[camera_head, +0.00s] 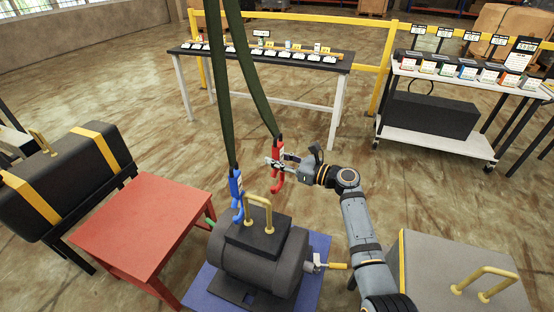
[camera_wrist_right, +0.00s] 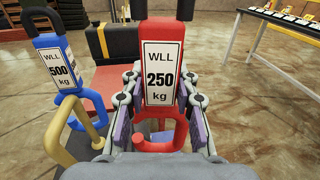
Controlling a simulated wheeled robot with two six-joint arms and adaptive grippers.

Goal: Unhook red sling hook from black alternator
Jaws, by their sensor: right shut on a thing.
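The black alternator (camera_head: 282,262) sits on a blue surface, with a brass handle (camera_head: 258,201) on top. My right gripper (camera_head: 275,164) is shut on the red sling hook (camera_head: 279,150), above and right of the handle. In the right wrist view the red hook (camera_wrist_right: 172,33), labelled 250 kg, is between the fingers of my right gripper (camera_wrist_right: 158,103). No handle bar shows inside its curl, and it looks apart from the handle (camera_wrist_right: 65,142). The blue hook (camera_head: 236,186), labelled 500 kg, hangs at the handle's left side and appears hooked around it. My left gripper is out of view.
Two dark green slings (camera_head: 253,85) run up from the hooks. A red table (camera_head: 145,222) stands left of the alternator. A grey block with a brass handle (camera_head: 440,268) is at the lower right. Tables with small items stand behind, with open floor between.

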